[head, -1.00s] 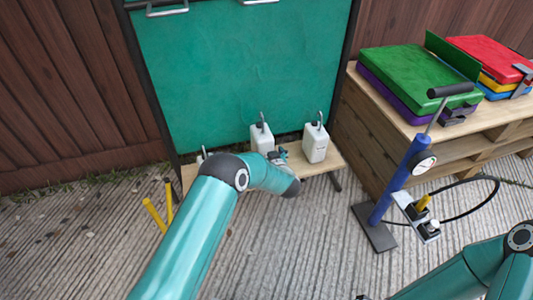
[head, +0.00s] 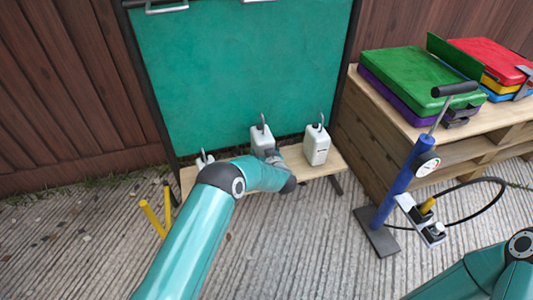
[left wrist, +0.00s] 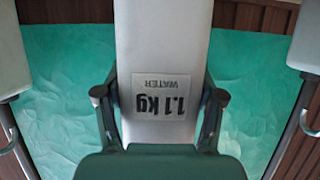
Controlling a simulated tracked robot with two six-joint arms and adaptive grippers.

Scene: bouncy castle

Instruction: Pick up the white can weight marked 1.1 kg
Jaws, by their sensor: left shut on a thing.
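The white can weight marked 1.1 kg (left wrist: 165,45) fills the middle of the left wrist view, its label upside down. In the head view it is the middle white can (head: 262,138), on or just above the wooden shelf (head: 308,171); its base is hidden by my left arm. My left gripper (left wrist: 160,97) has a finger on each side of this can and is shut on it. In the head view my left gripper (head: 272,156) is partly hidden by its own wrist. My right gripper is out of view.
A green board (head: 245,65) is right behind. A blue pump (head: 399,185) with gauge and hose and a pallet table (head: 360,120) stand to the right.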

